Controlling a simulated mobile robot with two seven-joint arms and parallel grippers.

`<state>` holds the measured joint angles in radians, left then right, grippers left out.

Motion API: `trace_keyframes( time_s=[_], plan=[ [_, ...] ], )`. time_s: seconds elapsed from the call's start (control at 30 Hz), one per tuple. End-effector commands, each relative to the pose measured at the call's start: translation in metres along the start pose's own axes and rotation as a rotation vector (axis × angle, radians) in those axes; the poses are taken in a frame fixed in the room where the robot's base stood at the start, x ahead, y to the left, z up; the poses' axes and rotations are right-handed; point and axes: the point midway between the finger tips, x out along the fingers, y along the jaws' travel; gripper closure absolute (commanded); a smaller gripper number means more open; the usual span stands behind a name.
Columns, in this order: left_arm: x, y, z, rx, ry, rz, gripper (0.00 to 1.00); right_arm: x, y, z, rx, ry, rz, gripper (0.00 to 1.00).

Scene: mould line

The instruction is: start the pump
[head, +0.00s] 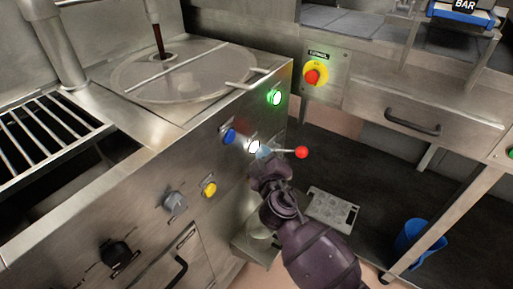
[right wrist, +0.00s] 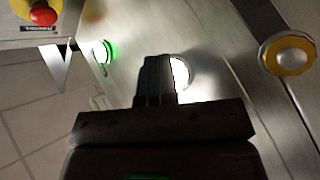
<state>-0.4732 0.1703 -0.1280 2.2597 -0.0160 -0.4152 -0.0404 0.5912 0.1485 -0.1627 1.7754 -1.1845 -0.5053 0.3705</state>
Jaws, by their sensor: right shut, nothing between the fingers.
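The steel machine front (head: 190,160) carries several controls. A green button (head: 275,97) is lit, and a white button (head: 254,146) glows brightly. A blue button (head: 229,136) and a yellow button (head: 210,189) show no glow. My right gripper (head: 264,153) is shut and empty, at the white button. In the right wrist view its fingers (right wrist: 157,78) partly cover the lit white button (right wrist: 181,73); I cannot tell whether they touch it. The lit green button (right wrist: 102,52) shows to their left. My left gripper is not in view.
A lever with a red ball (head: 302,152) sticks out just right of my gripper. A red emergency stop on yellow (head: 313,76) is on the right-hand unit. A grey knob (head: 174,203) and a black knob (head: 117,254) sit lower left. A blue bin (head: 412,240) stands below right.

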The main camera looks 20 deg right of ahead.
Motion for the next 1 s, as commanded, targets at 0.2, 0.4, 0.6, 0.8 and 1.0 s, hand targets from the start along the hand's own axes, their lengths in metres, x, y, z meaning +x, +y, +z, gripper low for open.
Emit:
trace_keyframes(
  time_s=[0.2,0.4,0.6,0.8,1.0],
  plan=[
    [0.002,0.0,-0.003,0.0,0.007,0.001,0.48,-0.005,0.003,0.002,0.002,0.002,-0.001,1.0],
    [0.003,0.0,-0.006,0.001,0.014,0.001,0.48,-0.006,0.004,0.003,0.001,0.002,-0.001,1.0],
    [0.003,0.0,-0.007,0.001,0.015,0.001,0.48,-0.009,0.006,0.006,0.001,0.0,0.0,1.0],
    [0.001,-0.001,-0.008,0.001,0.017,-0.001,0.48,-0.021,0.015,0.014,0.0,0.0,0.001,1.0],
    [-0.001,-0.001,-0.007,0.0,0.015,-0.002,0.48,-0.032,0.023,0.022,0.0,0.0,0.001,1.0]
  ],
)
